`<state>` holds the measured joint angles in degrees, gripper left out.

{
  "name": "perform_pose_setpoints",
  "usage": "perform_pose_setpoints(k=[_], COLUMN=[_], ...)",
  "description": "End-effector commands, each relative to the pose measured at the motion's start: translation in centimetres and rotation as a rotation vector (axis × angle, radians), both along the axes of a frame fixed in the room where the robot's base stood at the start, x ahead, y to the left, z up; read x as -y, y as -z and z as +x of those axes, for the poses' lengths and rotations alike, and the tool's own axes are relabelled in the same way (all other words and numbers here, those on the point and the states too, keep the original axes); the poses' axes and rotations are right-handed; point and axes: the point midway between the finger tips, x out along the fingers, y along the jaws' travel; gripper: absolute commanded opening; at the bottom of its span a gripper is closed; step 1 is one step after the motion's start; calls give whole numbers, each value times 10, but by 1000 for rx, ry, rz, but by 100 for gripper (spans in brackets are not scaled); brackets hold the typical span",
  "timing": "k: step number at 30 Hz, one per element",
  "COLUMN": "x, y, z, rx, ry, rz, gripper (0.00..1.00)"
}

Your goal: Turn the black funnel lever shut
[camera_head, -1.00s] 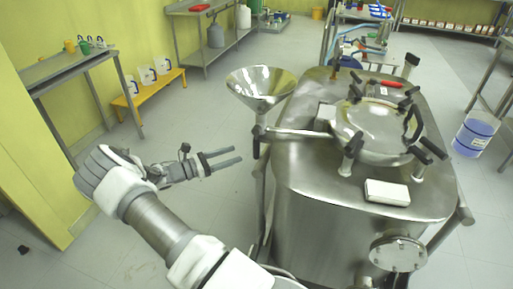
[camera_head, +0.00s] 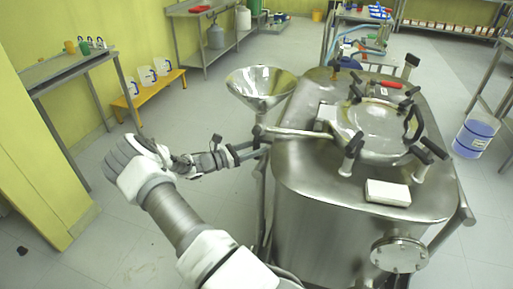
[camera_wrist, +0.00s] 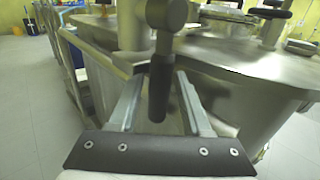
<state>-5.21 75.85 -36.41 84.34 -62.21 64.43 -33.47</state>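The black funnel lever (camera_wrist: 159,92) hangs down from the grey valve body (camera_wrist: 166,14) in the wrist view. The steel funnel (camera_head: 261,84) sits above that valve, at the left side of the reactor, in the head view. My gripper (camera_head: 262,148) is just below the valve; in the wrist view its two fingers (camera_wrist: 159,76) lie one on each side of the lever. Gaps show between the lever and both fingers, so it is open around the lever without a visible grip. In the head view the lever is mostly hidden by the fingers.
The steel reactor (camera_head: 310,190) stands close to the right of my gripper. A steel pipe (camera_head: 295,132) runs from the valve to its lid (camera_head: 372,125). A white box (camera_head: 388,193) lies on top. A yellow bench (camera_head: 152,92) is at the back left.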

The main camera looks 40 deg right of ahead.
Motion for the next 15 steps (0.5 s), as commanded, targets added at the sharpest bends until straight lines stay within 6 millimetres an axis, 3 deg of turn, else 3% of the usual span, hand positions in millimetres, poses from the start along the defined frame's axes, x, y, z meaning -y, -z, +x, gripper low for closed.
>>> perform_pose_setpoints(k=[1, 7, 15], x=[0, 0, 0], y=[0, 0, 0], z=[0, 0, 0], rx=[0, 0, 0], ry=[0, 0, 0], rz=[0, 0, 0], gripper=[37, 1, 0])
